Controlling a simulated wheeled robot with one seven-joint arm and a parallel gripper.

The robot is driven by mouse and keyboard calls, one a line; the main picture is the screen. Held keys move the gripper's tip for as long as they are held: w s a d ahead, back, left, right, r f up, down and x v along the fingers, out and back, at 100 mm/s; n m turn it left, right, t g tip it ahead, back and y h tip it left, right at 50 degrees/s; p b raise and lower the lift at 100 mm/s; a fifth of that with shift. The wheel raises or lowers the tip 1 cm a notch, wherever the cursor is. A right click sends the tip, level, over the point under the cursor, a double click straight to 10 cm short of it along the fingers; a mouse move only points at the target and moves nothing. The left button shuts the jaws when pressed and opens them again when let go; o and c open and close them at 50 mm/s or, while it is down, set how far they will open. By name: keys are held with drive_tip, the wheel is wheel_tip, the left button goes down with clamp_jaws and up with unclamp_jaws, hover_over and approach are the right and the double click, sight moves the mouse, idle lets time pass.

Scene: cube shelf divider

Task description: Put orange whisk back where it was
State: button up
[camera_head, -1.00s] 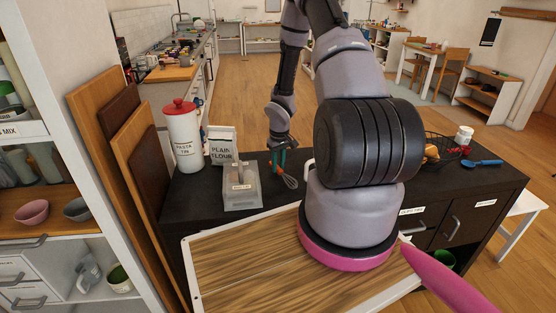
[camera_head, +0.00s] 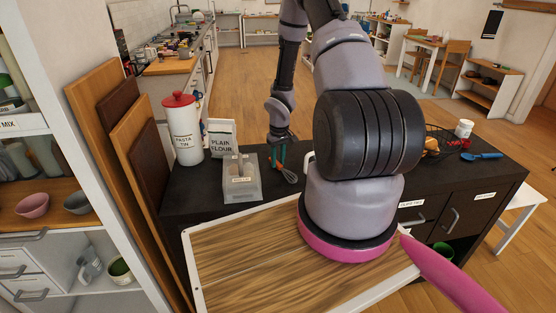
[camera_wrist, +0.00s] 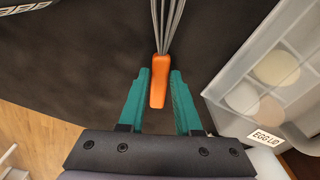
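The orange whisk (camera_wrist: 159,82) has an orange handle and grey wires. In the head view my gripper (camera_head: 277,158) points down over the dark worktop (camera_head: 205,185), and the whisk's wires (camera_head: 290,175) show just right of the fingers. I cannot tell whether the whisk touches the worktop. Most of the handle is hidden by the fingers in the head view.
Behind are a flour packet (camera_head: 222,138) and a red-lidded pasta tin (camera_head: 183,135).

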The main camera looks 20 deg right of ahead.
sight(278, 164)
drive_tip(key=shift+o, duration=0.3)
drive_tip(key=o, duration=0.5)
drive_tip(key=shift+s+r, duration=0.15)
drive_tip(key=shift+r, duration=1.6)
drive_tip(key=shift+s+r, duration=0.1)
drive_tip(key=shift+r, duration=1.65)
drive_tip(key=shift+r, duration=0.1)
